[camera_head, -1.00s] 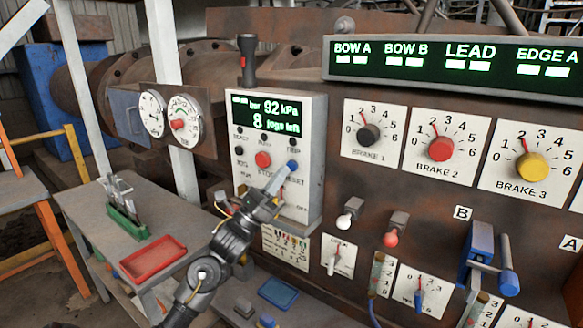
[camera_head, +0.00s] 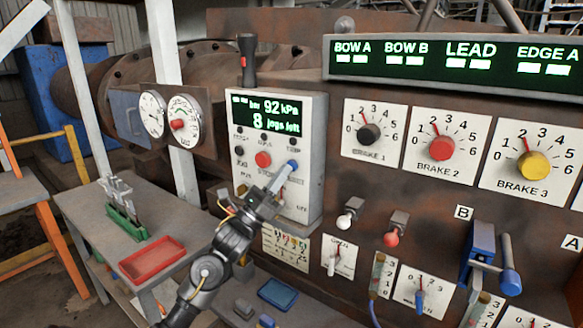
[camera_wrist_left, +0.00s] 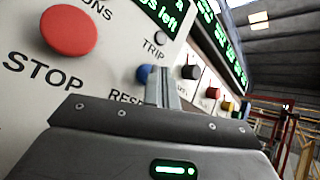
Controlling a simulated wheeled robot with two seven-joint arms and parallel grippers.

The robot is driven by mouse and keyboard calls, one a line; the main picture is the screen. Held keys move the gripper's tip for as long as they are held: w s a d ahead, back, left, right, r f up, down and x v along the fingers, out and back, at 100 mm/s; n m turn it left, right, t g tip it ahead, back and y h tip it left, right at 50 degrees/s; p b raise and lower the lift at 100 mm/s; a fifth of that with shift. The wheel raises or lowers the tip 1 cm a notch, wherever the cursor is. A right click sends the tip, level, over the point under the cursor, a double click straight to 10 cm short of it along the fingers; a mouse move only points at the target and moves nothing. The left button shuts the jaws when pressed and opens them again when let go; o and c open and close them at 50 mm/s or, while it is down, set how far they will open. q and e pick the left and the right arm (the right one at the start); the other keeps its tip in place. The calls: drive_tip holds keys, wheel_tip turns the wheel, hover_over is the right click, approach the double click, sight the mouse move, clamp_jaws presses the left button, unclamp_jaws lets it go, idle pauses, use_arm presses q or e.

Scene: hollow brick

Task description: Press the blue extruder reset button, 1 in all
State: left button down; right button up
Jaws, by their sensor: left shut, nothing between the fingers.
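The blue reset button (camera_head: 292,165) sits on the white control box (camera_head: 313,190), right of the red stop button (camera_head: 263,159). My left gripper (camera_head: 286,172) is shut and empty, its fingertips right at the blue button. I cannot tell whether they touch it. In the left wrist view the closed fingers (camera_wrist_left: 160,88) point up the panel, the blue button (camera_wrist_left: 143,73) shows just beside them and the red stop button (camera_wrist_left: 68,30) is at upper left. The box's display reads 92 kPa and 8 jogs left. My right gripper is not in view.
Brake dials (camera_head: 441,148) and toggles (camera_head: 350,207) cover the rusty panel on the right. A blue lever (camera_head: 482,245) juts out there. A grey bench with a red tray (camera_head: 152,258) stands at the left. Two gauges (camera_head: 183,122) hang left of the box.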

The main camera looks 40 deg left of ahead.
use_arm(q)
drive_tip(key=shift+w, duration=0.45)
idle(0.3)
drive_tip(key=shift+s, duration=0.15)
drive_tip(key=shift+s+b, duration=0.3)
drive_tip(key=shift+s, duration=0.4)
drive_tip(key=s, duration=0.5)
idle(0.5)
idle(0.6)
